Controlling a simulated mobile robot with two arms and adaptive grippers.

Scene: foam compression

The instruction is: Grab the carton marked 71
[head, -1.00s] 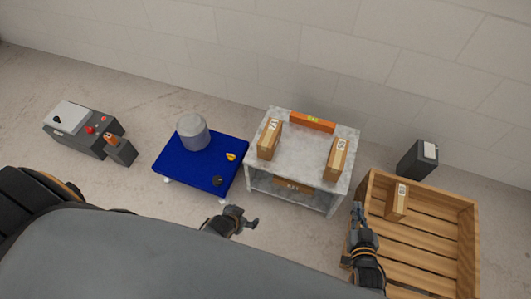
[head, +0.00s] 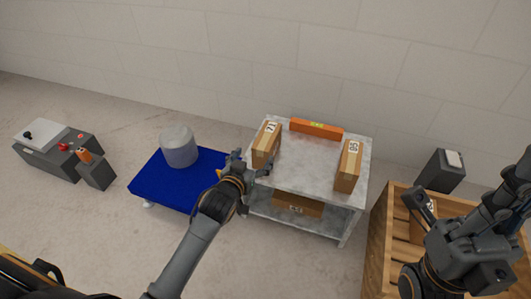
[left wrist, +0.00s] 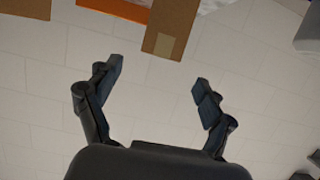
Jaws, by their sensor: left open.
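The carton marked 71 (head: 265,146) stands upright on the left part of the grey table top (head: 305,172). It is brown with a white label near its top. My left gripper (head: 249,170) is open, just in front of and left of this carton, with nothing held. In the left wrist view my left gripper (left wrist: 160,80) has its fingers spread, and a brown carton (left wrist: 170,28), apparently the same one, is beyond the fingertips, not between them. My right gripper (head: 428,208) is over the wooden crate; its jaw state is unclear.
Another labelled carton (head: 348,166) stands at the table's right, an orange block (head: 316,129) at its back edge. A carton (head: 297,204) lies on the lower shelf. A blue cart (head: 150,186) with a grey cylinder (head: 179,147) is left. The wooden crate (head: 379,240) is right.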

